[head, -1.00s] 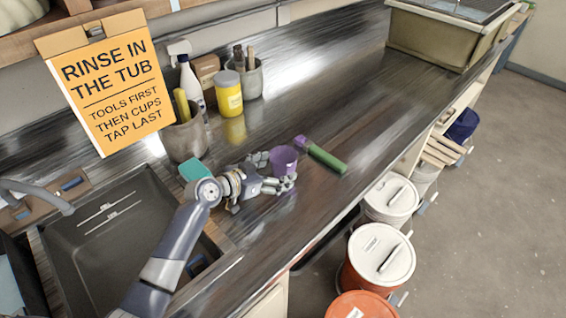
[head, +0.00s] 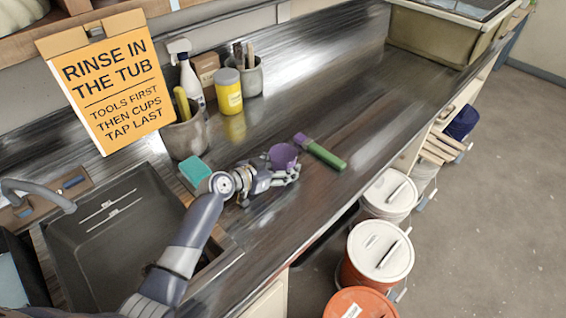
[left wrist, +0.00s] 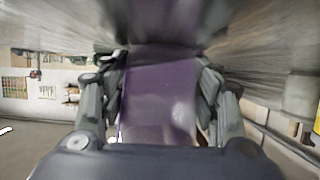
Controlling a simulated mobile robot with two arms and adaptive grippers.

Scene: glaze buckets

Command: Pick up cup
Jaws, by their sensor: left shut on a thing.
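A purple cup (head: 283,155) is at the metal counter's middle, between the fingers of my left gripper (head: 284,172). In the left wrist view the purple cup (left wrist: 160,95) fills the space between the two fingers, with a finger against each side. My left gripper is shut on the cup. In the head view the cup looks tilted, and the fingers hide its lower part. I cannot tell whether it is clear of the counter. My right gripper is not in view.
A green-handled tool with a purple head (head: 322,153) lies just right of the cup. A teal sponge (head: 194,170), a grey pot (head: 186,137), a yellow jar (head: 228,92) and a spray bottle (head: 190,80) stand behind. The sink (head: 115,235) is left; lidded buckets (head: 380,250) stand below the counter.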

